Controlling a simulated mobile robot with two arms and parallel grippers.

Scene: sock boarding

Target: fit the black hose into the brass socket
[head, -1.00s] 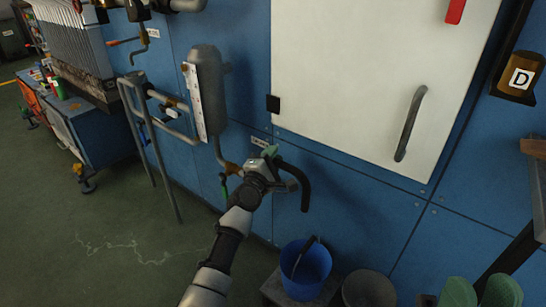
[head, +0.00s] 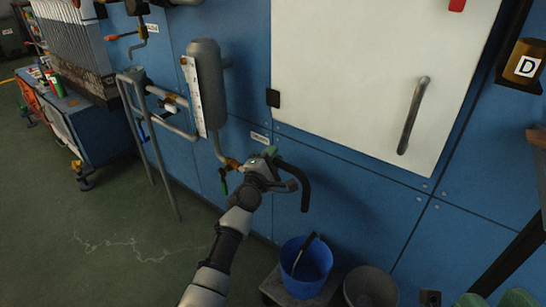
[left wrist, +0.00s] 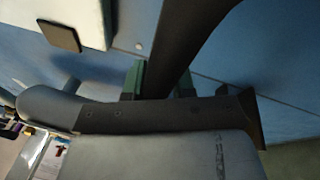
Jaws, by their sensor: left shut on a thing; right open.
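My left gripper (head: 272,158) is shut on the black hose (head: 305,190). The hose arches out to the right of the gripper and its free length hangs down in front of the blue wall. In the left wrist view the hose (left wrist: 172,42) runs between the green finger pads (left wrist: 160,80). The brass socket (head: 232,164) is at the lower end of the grey pipe, just left of my left gripper. The hose's end towards the socket is hidden by the gripper, so I cannot tell whether they touch. My right gripper (head: 494,301) shows only two green fingertips, spread apart, at the bottom right edge.
A grey cylinder (head: 206,88) with piping stands above the socket. A green lever (head: 223,182) hangs beside it. A white door (head: 375,75) with a handle is at the right. A blue bucket (head: 306,268) and a dark bin (head: 370,288) stand below.

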